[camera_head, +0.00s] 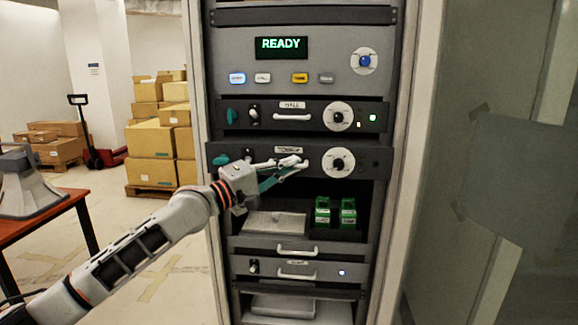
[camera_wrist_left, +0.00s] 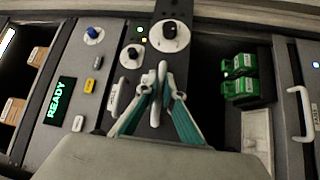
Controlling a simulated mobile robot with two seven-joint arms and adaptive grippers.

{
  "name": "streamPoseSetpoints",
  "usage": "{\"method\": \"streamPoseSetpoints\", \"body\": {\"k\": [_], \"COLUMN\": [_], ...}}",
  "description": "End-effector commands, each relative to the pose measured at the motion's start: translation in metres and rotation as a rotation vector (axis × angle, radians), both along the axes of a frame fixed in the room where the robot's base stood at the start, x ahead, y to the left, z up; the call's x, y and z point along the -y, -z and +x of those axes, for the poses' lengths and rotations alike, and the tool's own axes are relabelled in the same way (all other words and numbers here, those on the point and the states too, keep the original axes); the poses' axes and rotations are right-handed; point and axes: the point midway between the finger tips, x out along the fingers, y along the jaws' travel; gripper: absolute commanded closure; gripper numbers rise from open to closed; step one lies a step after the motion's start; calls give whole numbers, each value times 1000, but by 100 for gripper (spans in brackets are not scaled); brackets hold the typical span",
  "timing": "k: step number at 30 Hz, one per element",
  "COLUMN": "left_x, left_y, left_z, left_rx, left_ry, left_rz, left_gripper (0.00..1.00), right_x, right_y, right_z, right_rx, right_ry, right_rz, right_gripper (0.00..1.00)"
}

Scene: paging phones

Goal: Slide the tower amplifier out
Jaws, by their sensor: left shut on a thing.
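The tower amplifier (camera_head: 370,161) is a dark rack unit with a white-ringed black knob, a small label and a front handle; its label is partly blurred. Its front looks wider and nearer than the hall unit above, so it appears to stand out from the rack. My left gripper (camera_head: 292,166) is shut on its handle, which the fingers partly hide. In the left wrist view, the fingertips (camera_wrist_left: 163,88) close around the pale handle beside the amplifier's knob (camera_wrist_left: 170,36). My right gripper is in neither view.
The hall amplifier (camera_head: 300,117) sits directly above, below a panel with a READY display (camera_head: 281,48). A grey drawer (camera_head: 340,246) is lower. An orange-topped table (camera_head: 40,222) stands left.

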Motion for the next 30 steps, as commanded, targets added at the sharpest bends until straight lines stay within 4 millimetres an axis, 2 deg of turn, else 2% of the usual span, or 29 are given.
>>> {"method": "streamPoseSetpoints", "body": {"k": [4, 6, 7, 20, 30], "left_x": [0, 0, 0, -6, -53], "left_y": [-1, -1, -1, 1, 11], "left_z": [0, 0, 0, -4, -46], "left_rx": [1, 1, 1, 1, -1], "left_ry": [-1, -1, -1, -1, -4], "left_rz": [-1, -1, -1, 0, 3], "left_gripper": [100, 77, 75, 75, 75], "right_x": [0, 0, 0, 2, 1], "right_y": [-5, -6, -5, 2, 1], "right_z": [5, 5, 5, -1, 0], "right_rx": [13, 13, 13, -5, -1], "right_ry": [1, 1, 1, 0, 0], "right_rz": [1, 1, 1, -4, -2], "right_gripper": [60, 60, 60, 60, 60]}}
